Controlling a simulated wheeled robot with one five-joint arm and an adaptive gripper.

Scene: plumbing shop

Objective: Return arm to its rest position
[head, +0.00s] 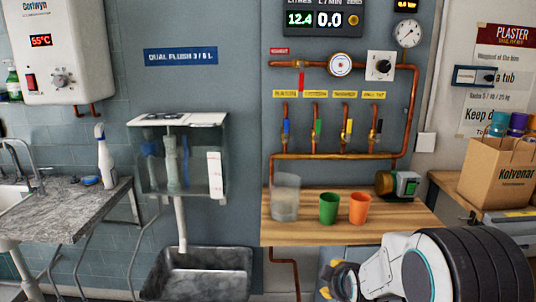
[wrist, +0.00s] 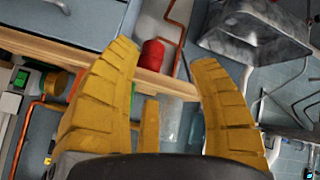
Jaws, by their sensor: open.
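My gripper (head: 335,281) is low at the bottom right of the head view, in front of the wooden bench (head: 290,237). My white and black arm stretches from it to the right edge. In the wrist view its yellow fingers (wrist: 165,57) are spread wide, with nothing held between them. The bench edge (wrist: 70,52) crosses behind the fingers, and a red object (wrist: 152,55) shows in the gap beyond them, apart from them.
Copper pipes (head: 410,110) run above.

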